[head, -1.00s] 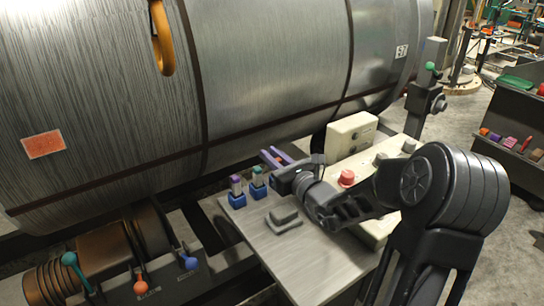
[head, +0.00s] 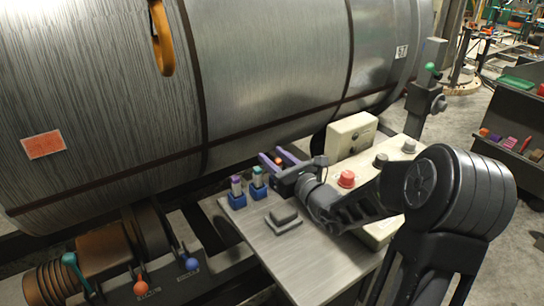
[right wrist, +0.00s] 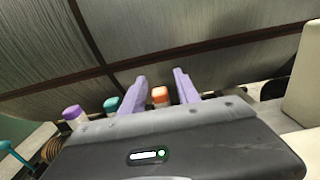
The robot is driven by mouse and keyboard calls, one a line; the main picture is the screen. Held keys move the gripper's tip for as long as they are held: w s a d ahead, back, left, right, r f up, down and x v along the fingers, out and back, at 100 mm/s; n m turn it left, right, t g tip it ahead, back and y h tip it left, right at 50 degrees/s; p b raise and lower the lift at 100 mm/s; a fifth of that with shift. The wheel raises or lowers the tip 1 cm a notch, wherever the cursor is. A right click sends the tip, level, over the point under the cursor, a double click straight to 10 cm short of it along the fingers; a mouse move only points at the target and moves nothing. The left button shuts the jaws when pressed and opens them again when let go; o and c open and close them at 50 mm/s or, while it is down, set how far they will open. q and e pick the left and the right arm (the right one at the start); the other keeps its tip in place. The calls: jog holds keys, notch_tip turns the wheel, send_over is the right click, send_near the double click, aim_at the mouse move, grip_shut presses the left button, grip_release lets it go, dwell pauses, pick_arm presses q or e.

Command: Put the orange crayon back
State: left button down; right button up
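The orange crayon shows as an orange tip (head: 279,161) between the two purple fingers of my right gripper (head: 277,158) in the head view. In the right wrist view the orange crayon (right wrist: 160,95) stands between the spread fingers, with a gap on either side. My right gripper is open around it. The crayon's lower part and whatever it stands in are hidden behind the gripper. A purple crayon (head: 236,183) and a teal crayon (head: 257,176) stand upright in blue holders (head: 237,201) to the left. My left gripper is not in view.
A grey block on a plate (head: 284,219) lies on the metal table (head: 293,265) in front of the holders. A beige box (head: 351,136) and a red button (head: 347,179) are to the right. A large metal drum (head: 270,70) stands close behind.

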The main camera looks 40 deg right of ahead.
jog(key=s, duration=1.1)
jog(key=shift+a, duration=0.1)
